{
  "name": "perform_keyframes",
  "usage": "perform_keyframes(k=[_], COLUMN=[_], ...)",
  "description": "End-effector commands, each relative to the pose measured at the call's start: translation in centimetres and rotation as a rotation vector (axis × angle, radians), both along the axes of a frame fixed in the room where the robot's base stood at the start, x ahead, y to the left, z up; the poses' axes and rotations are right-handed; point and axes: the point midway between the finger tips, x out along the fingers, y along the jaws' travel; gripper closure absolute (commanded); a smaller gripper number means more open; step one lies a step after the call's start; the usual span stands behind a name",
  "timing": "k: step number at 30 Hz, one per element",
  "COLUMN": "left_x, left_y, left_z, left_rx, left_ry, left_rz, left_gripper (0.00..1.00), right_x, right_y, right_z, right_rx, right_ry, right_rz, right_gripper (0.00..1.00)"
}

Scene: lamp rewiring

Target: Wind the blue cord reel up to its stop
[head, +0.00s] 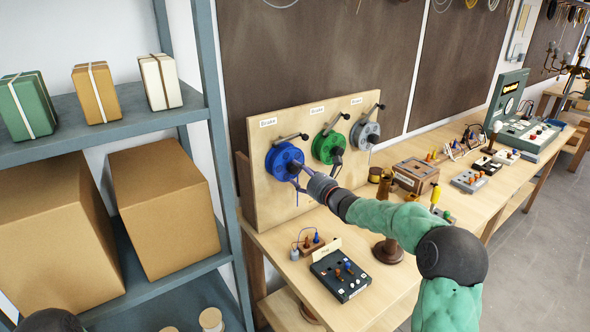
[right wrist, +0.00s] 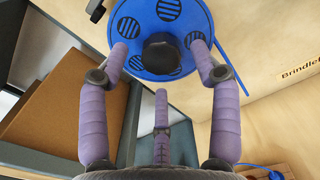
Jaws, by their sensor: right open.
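The blue cord reel (head: 284,160) is mounted upright on a wooden board, with a dark crank handle (head: 291,137) at its upper edge. In the right wrist view the blue reel (right wrist: 133,22) shows its slotted face and a dark round knob (right wrist: 160,53) in front of it. My right gripper (head: 299,175) is at the reel's face, open, with its purple fingers spread on either side of the knob. I cannot tell whether the fingers touch the reel. A blue cord end (right wrist: 232,52) sticks out beside the reel. My left gripper is not in view.
A green reel (head: 328,147) and a grey reel (head: 365,134) with cranks share the board (head: 262,210). Shelves with boxes (head: 165,205) stand close on the left. A dark switch box (head: 341,275) and other devices stand on the workbench (head: 285,268).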

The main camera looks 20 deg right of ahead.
Motion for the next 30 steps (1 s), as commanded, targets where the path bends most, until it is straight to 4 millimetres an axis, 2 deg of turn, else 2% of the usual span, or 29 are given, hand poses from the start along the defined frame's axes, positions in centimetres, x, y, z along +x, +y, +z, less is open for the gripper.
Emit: perform_keyframes(k=[3,9,21,27,30], left_x=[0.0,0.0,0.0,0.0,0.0], left_y=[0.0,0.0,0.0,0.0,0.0], left_z=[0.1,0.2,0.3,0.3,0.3], left_rx=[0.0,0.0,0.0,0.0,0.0], left_ry=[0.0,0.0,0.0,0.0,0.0], left_rz=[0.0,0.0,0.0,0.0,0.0], left_gripper=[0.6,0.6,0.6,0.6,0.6], right_x=[1.5,2.9,3.4,3.3,3.4], right_y=[0.6,1.2,1.3,1.2,1.2], right_z=[-0.1,-0.1,0.0,-0.1,0.0], right_rx=[0.0,-0.001,0.0,0.0,0.0], right_ry=[0.001,0.002,0.0,0.001,0.0], right_rz=[0.001,0.001,0.0,0.0,0.0], right_gripper=[0.36,0.36,0.36,0.93,0.93])
